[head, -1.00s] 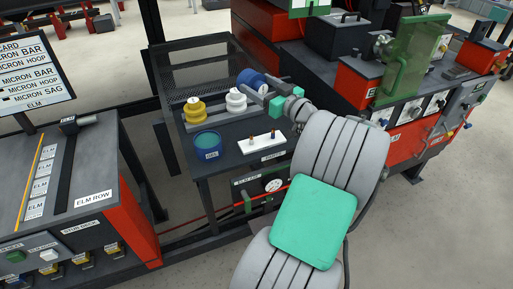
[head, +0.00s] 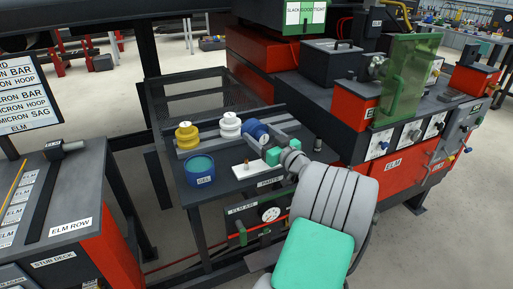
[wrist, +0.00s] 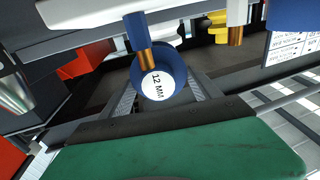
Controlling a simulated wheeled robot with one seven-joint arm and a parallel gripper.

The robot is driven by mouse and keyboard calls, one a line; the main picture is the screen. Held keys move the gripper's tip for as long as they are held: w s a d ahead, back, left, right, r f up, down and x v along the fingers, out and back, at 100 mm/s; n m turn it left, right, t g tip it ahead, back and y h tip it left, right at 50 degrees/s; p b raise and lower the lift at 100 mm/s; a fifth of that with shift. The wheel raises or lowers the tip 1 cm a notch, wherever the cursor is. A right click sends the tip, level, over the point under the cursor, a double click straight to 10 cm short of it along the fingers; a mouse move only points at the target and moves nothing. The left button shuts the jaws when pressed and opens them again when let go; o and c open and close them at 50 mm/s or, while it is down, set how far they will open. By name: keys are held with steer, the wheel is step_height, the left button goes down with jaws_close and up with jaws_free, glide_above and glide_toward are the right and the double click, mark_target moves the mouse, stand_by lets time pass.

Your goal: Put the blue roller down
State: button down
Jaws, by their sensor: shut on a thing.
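The blue roller (head: 255,131) is beside the white roller (head: 229,125), at the right of the row on the parts table. My gripper (head: 268,138) comes in from the lower right and is shut on it. In the wrist view the blue roller (wrist: 136,66) shows its round end with a white "12 MM" face between my fingers. Whether its underside touches the rail or the table is hidden. The yellow roller (head: 187,137) stands at the left of the row.
A blue GEL tub (head: 201,172) and a white block with pins (head: 243,168) stand at the table's front. A mesh panel (head: 205,97) is behind the rollers. The red ELM machine (head: 395,165) stands at the right, and the ELM row bench (head: 75,200) at the left.

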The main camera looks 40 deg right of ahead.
steer(key=shift+w+a+f, duration=0.2)
steer(key=shift+w+f, duration=0.05)
steer(key=shift+w+a+f, duration=0.1)
steer(key=shift+w+f, duration=0.05)
steer(key=shift+f, duration=0.8)
steer(key=shift+w+a+f, duration=0.1)
steer(key=shift+f, duration=0.8)
steer(key=shift+b, duration=0.3)
steer(key=shift+f, duration=0.2)
steer(key=shift+c, duration=2.1)
jaws_free()
